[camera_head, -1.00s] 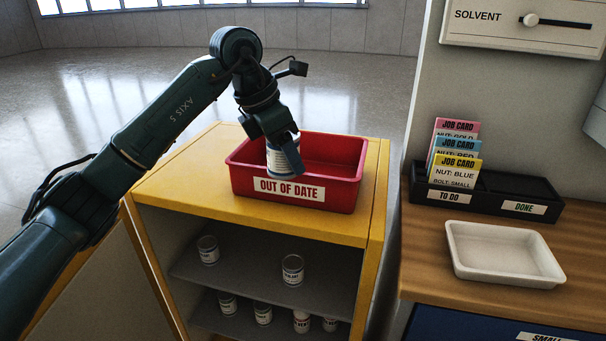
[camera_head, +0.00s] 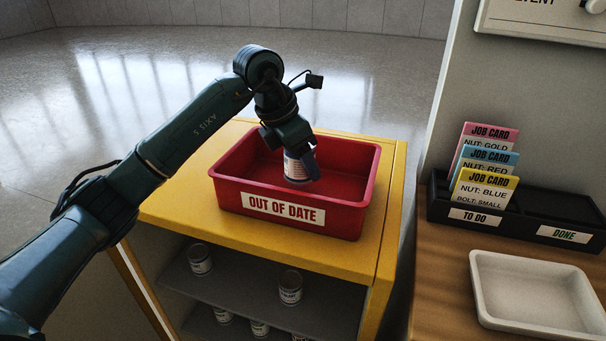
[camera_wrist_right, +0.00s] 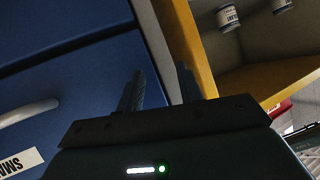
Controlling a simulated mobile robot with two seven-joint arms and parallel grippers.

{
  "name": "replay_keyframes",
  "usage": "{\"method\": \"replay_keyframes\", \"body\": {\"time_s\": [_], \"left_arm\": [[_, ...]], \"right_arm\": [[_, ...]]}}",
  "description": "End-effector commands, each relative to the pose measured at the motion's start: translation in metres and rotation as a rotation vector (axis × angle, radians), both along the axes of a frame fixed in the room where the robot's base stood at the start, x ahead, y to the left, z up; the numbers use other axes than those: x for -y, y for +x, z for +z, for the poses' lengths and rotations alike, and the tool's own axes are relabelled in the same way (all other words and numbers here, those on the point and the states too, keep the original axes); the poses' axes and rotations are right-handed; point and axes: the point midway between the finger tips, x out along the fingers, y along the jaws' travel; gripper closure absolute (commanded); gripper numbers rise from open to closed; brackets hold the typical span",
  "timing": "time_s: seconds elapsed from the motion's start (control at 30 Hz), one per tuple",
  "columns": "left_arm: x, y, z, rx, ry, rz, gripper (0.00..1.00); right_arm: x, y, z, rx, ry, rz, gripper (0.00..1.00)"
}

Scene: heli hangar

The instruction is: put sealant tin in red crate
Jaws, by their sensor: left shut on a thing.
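The red crate (camera_head: 350,215), labelled OUT OF DATE, stands on top of the yellow cabinet in the head view. My left gripper (camera_head: 299,160) is shut on the sealant tin (camera_head: 296,168), a small grey-and-white tin. It holds the tin roughly upright over the inside of the crate, with the tin's lower part within the crate's outline. I cannot tell whether the tin touches the crate floor. My right gripper (camera_wrist_right: 158,90) shows in the right wrist view, its two fingers apart with nothing between them, in front of a blue drawer front.
The yellow cabinet (camera_head: 230,237) has open shelves with several tins, including one tin (camera_head: 290,287). To the right, a wooden bench (camera_head: 437,275) carries a black card holder (camera_head: 440,205) with job cards and an empty white tray (camera_head: 535,320).

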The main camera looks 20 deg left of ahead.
Motion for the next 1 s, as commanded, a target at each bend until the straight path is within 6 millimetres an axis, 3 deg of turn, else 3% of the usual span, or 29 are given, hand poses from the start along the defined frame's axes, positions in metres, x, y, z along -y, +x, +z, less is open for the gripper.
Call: {"method": "replay_keyframes", "body": {"time_s": [0.27,0.63,0.67,0.9,1.0], "left_arm": [[0.000,0.000,-0.034,-0.001,-0.001,-0.001,0.78],[0.000,0.000,-0.040,0.002,-0.001,-0.001,0.78],[0.000,0.000,-0.039,0.000,0.000,0.000,0.44],[0.000,0.000,-0.039,-0.001,0.000,0.000,0.24],[0.000,0.000,-0.039,-0.001,0.000,0.000,0.24]], "right_arm": [[0.000,0.000,0.001,0.001,-0.001,0.000,0.64],[0.000,0.000,-0.002,0.002,-0.001,-0.001,0.64],[0.000,0.000,-0.001,0.003,0.000,-0.001,0.64],[0.000,0.001,0.001,0.006,0.001,-0.002,0.64],[0.000,0.001,0.001,0.006,0.001,-0.002,0.64]]}}
